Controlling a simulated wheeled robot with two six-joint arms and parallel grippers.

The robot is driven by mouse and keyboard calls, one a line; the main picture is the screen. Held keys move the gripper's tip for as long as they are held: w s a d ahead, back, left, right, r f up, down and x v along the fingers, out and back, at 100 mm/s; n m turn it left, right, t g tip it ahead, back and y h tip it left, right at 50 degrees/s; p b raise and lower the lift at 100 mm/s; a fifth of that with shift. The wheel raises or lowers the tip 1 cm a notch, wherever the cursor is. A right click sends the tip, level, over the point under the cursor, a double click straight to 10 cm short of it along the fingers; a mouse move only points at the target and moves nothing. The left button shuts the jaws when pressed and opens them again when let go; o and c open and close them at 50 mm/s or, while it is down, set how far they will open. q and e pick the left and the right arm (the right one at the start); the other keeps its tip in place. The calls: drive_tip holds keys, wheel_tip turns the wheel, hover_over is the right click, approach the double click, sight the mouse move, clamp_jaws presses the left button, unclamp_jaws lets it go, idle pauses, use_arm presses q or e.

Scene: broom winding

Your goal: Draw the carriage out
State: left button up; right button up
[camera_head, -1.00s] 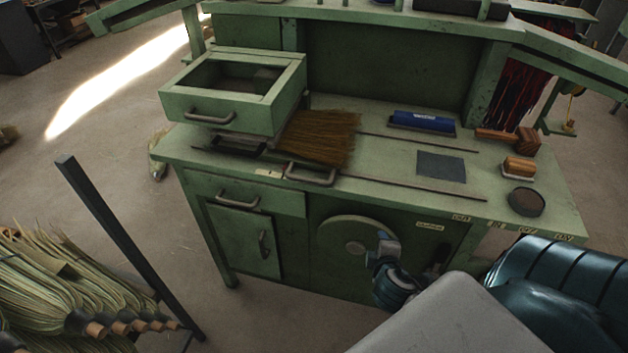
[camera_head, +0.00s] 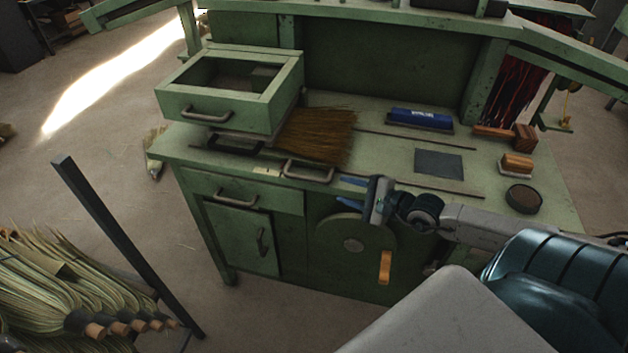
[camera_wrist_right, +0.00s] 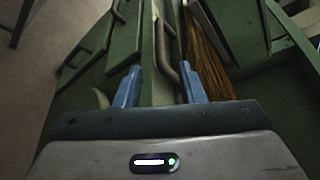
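The carriage on the bench top shows a grey bar handle (camera_head: 309,172) at the bench's front edge, with brown bristles (camera_head: 318,136) lying behind it. My right gripper (camera_head: 346,192) is open and empty, just right of the handle and in front of the bench edge, with its blue fingers pointing left. In the right wrist view, the handle (camera_wrist_right: 166,48) stands ahead of the open fingers (camera_wrist_right: 160,84), nearer the right finger. It is not between the fingertips. The bristles (camera_wrist_right: 207,52) show at the right. My left gripper is out of view.
A green open box (camera_head: 228,114) stands over the bench's left end. Two thin rails (camera_head: 420,187) run right along the top. A dark plate (camera_head: 438,164), blue block (camera_head: 420,119), brush (camera_head: 517,163) and round tin (camera_head: 524,198) lie there. A wheel (camera_head: 340,232) with an orange grip (camera_head: 385,267) is below.

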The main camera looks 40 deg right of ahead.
sight(313, 180)
drive_tip(key=b+x, duration=0.4)
drive_tip(key=x, duration=0.1)
drive_tip(key=shift+f, duration=0.2)
drive_tip(key=x, duration=0.2)
drive_tip(key=b+x, duration=0.1)
drive_tip(key=x, duration=0.1)
drive_tip(key=shift+r, duration=0.25)
drive_tip(key=shift+b+x, duration=0.3)
drive_tip(key=shift+x, duration=0.55)
drive_tip(key=shift+c, duration=0.5)
clamp_jaws()
